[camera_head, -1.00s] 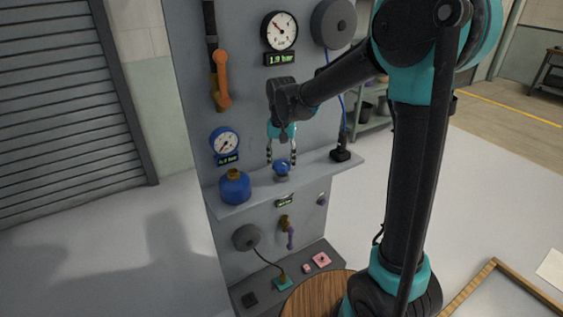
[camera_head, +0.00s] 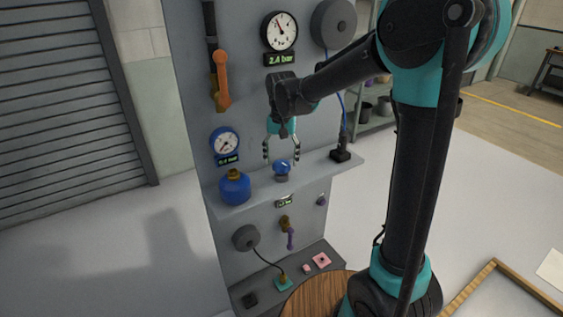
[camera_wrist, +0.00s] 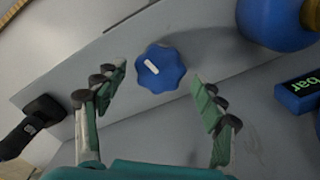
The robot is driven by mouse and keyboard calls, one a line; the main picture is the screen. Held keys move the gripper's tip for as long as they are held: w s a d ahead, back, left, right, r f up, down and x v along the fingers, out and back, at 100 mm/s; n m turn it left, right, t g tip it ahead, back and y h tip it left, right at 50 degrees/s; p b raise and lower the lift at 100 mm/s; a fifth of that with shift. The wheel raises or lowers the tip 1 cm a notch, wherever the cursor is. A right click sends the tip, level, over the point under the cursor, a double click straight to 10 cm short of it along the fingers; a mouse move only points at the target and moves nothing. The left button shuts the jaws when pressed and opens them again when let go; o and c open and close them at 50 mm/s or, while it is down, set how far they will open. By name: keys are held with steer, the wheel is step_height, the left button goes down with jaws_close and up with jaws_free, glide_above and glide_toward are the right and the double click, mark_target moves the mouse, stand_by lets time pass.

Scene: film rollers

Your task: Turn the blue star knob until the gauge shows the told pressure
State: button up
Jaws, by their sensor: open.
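The blue star knob (camera_head: 281,167) sits on a grey base on the shelf. In the wrist view the knob (camera_wrist: 161,68) has a white mark and lies beyond and between the fingertips. My gripper (camera_head: 281,155) is open and points down over the knob, with its fingers spread either side and apart from it. In the wrist view the gripper (camera_wrist: 158,84) is empty. The white round gauge (camera_head: 279,31) on the panel has a display (camera_head: 280,59) that appears to read 2.4 bar. A smaller blue gauge (camera_head: 225,142) hangs lower left; its display is too small to read surely.
A blue canister (camera_head: 235,187) stands left of the knob on the shelf (camera_head: 262,187). A black plug (camera_head: 341,155) with a blue cable stands at the right. An orange lever (camera_head: 222,79) and a grey reel (camera_head: 333,23) are on the panel above.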

step_height(320, 180, up, 10)
steer(key=shift+r, duration=0.25)
stand_by(0.3)
step_height(320, 180, up, 5)
glide_above(282, 162)
step_height(282, 162, down, 17)
steer(key=shift+s+f, duration=0.1)
steer(key=shift+s, duration=0.05)
stand_by(0.5)
steer(key=c, duration=1.1)
steer(key=shift+c, duration=0.3)
